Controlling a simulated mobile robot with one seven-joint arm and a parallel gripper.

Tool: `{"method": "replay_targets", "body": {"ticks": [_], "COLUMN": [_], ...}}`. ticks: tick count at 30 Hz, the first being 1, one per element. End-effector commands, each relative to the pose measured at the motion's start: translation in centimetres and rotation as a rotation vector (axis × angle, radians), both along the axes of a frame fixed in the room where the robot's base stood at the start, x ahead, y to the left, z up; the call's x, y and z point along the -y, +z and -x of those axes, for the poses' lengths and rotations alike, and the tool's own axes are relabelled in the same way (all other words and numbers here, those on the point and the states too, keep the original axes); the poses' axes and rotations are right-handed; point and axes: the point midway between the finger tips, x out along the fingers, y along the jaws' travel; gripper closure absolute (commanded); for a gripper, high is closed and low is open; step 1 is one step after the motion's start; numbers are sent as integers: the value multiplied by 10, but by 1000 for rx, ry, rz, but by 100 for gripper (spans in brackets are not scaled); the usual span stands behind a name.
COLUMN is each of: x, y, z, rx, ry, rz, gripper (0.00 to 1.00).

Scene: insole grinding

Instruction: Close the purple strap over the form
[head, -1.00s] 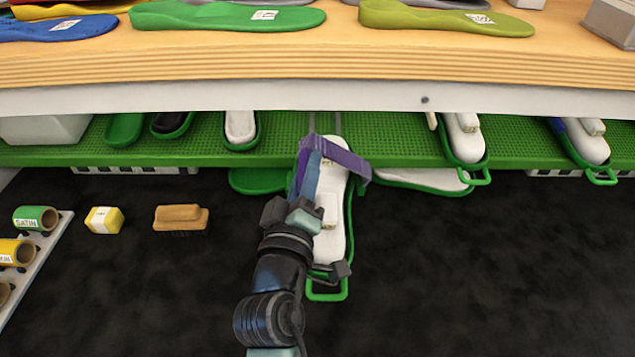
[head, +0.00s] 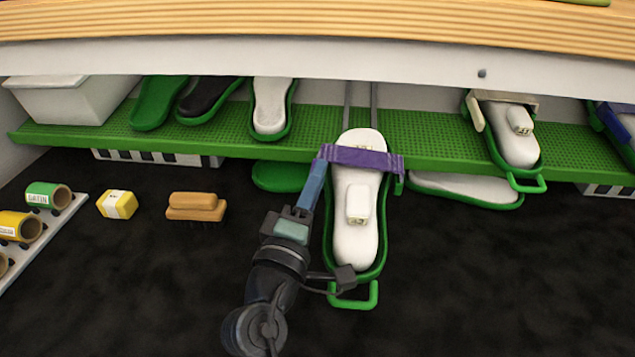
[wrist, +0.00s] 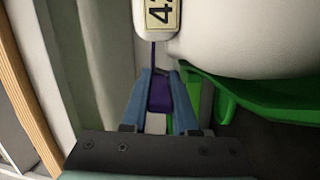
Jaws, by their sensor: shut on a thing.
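The purple strap (head: 362,158) runs across the upper part of the white form (head: 356,238) in the head view. The form lies in a green holder (head: 384,250) with a loop handle toward me. My gripper (head: 319,172) is at the left side of the form, its blue fingers shut on the strap's left end. In the wrist view my gripper (wrist: 162,80) has the purple strap (wrist: 159,98) between its fingertips. The form's block (wrist: 159,14) with a number label is just above them there. Whether the strap's left end touches the holder is hidden by the fingers.
Other forms in green holders rest on the green shelf (head: 430,140), such as one at right (head: 512,140). A wooden worktop (head: 300,22) overhangs at the back. A brush (head: 196,207), yellow block (head: 117,204) and rolls (head: 45,197) are at left. The dark floor in front is clear.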

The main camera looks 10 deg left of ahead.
Motion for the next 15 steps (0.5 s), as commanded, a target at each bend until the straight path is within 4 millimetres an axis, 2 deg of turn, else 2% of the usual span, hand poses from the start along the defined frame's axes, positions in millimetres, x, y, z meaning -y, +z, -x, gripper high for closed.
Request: {"method": "replay_targets", "body": {"ticks": [10,11,15], "x": [0,0,0], "y": [1,1,0], "z": [0,0,0], "rx": [2,2,1], "ry": [1,1,0], "rz": [4,4,3], "gripper": [100,71,46]}}
